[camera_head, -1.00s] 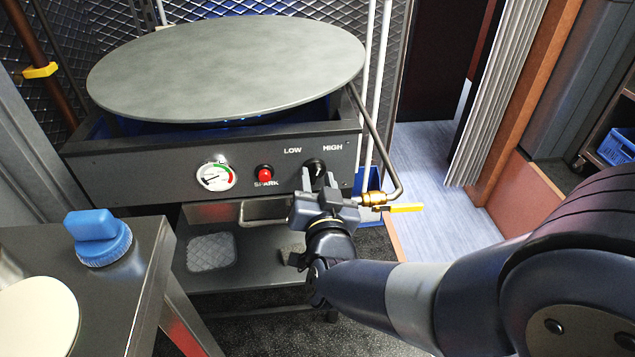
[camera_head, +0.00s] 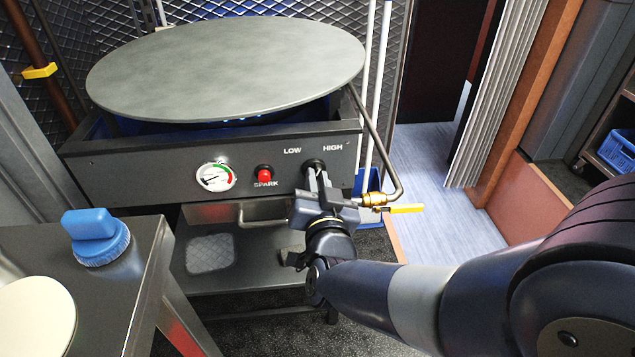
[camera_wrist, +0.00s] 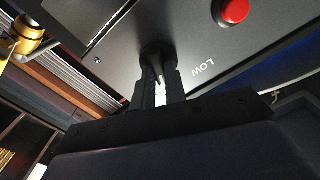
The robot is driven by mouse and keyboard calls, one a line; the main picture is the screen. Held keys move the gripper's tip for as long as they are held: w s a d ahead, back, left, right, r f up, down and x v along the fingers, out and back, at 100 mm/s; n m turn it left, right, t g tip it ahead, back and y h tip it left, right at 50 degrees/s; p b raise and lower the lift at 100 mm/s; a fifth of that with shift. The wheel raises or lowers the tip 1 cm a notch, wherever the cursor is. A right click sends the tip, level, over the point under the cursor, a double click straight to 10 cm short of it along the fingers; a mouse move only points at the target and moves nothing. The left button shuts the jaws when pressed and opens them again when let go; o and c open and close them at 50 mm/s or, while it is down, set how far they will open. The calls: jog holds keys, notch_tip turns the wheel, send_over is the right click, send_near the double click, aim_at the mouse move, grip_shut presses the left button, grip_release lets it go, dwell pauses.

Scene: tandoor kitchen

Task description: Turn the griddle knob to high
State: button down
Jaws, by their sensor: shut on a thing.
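The round griddle plate (camera_head: 225,70) sits on a dark burner box with a front panel (camera_head: 130,172). The black knob (camera_head: 314,163) is on the panel's right side, below and between the printed LOW and HIGH. My gripper (camera_head: 318,178) reaches it from the front, shut on the knob. The wrist view shows the knob (camera_wrist: 157,50) at the tips of my gripper's fingers (camera_wrist: 157,72), with LOW printed to its right. The fingers hide much of the knob, and I cannot tell its exact setting. A blue glow shows under the plate.
A gauge (camera_head: 215,177) and a red SPARK button (camera_head: 265,174) are left of the knob. A brass valve with a yellow handle (camera_head: 406,208) is close on the right.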

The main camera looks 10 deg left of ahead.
jog(key=shift+m+b, duration=1.3)
jog(key=shift+m, duration=0.2)
jog(key=c, duration=1.4)
grip_release()
jog(key=shift+c, duration=0.2)
jog(key=shift+s+d, duration=0.1)
jog(key=shift+s, duration=0.05)
jog(key=p+v, duration=0.3)
jog(key=v, duration=0.7)
jog(key=shift+s, duration=0.25)
jog(key=shift+w, duration=0.1)
